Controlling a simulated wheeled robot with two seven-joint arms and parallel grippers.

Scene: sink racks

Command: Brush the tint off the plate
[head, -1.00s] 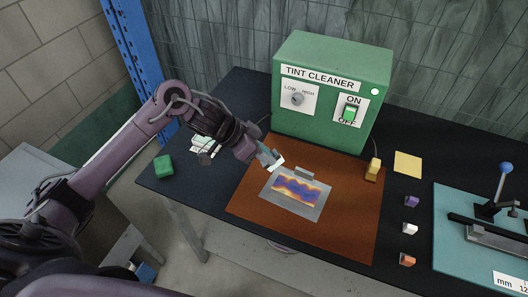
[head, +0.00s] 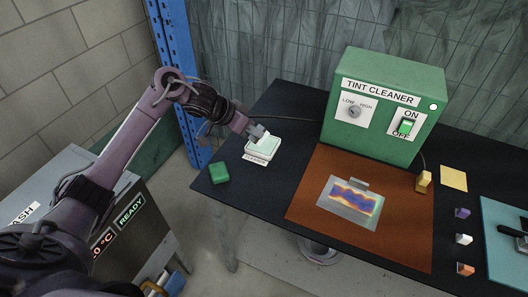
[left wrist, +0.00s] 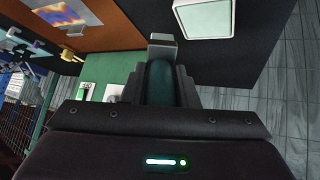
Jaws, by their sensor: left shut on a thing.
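The metal plate (head: 327,208) lies on the brown mat (head: 305,218) in the head view, with a blue, purple and yellow tint band (head: 352,199) across it. My left gripper (head: 258,133) is over the white tray (head: 249,158) with a pale green surface, left of the mat. It is shut on a brush with a teal handle (left wrist: 160,85) and a light grey tip (left wrist: 165,38), seen in the left wrist view. I cannot tell whether the tip touches the pale surface. My right gripper is not in view.
The green tint cleaner box (head: 385,95) stands behind the mat, with a knob, an on/off switch and a pale lamp. A yellow clamp (head: 424,181) stands at the mat's right edge. A green block (head: 219,173) sits near the table's left edge. Small coloured blocks lie at right.

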